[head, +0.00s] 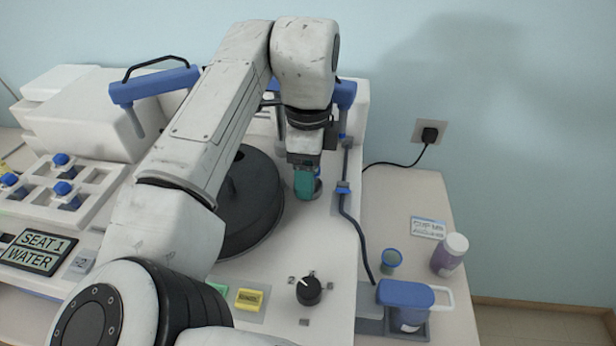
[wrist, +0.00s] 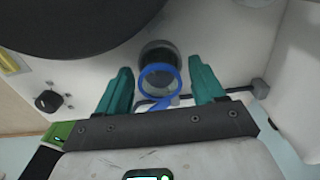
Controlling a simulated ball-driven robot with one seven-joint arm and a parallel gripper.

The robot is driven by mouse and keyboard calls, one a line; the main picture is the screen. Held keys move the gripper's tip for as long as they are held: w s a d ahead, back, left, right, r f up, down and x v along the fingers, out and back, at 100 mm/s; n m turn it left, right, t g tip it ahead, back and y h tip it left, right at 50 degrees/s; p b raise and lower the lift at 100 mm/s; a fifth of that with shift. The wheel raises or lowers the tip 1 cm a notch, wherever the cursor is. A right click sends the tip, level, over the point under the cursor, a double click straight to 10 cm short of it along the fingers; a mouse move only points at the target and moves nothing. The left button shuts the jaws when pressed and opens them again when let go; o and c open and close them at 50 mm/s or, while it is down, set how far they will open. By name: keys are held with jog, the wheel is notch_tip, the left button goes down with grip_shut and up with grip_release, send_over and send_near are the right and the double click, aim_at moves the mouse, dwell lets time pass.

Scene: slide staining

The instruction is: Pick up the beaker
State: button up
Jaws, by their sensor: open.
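My gripper (head: 305,183) is open, its teal fingers pointing down over the white deck beside the black round drum. In the wrist view its two fingers (wrist: 160,68) stand apart, one on each side of a blue ring-shaped rim (wrist: 160,93). A dark round shape shows through and beyond the ring; this looks like a clear beaker, and I cannot tell whether the fingers touch it. In the head view, the fingers mostly hide it; only a greyish-blue edge (head: 318,188) shows beside them.
The black drum (head: 252,205) is close on the left. A blue arm and cable (head: 344,190) run close on the right. A small blue-rimmed cup (head: 391,260), a purple bottle (head: 449,255) and a blue-topped container (head: 405,296) stand at the lower right. A black knob (head: 308,291) is at the front.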

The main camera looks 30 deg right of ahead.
jog(key=shift+c, duration=0.2)
jog(key=c, duration=1)
jog(key=shift+c, duration=0.3)
jog(key=shift+r, duration=0.15)
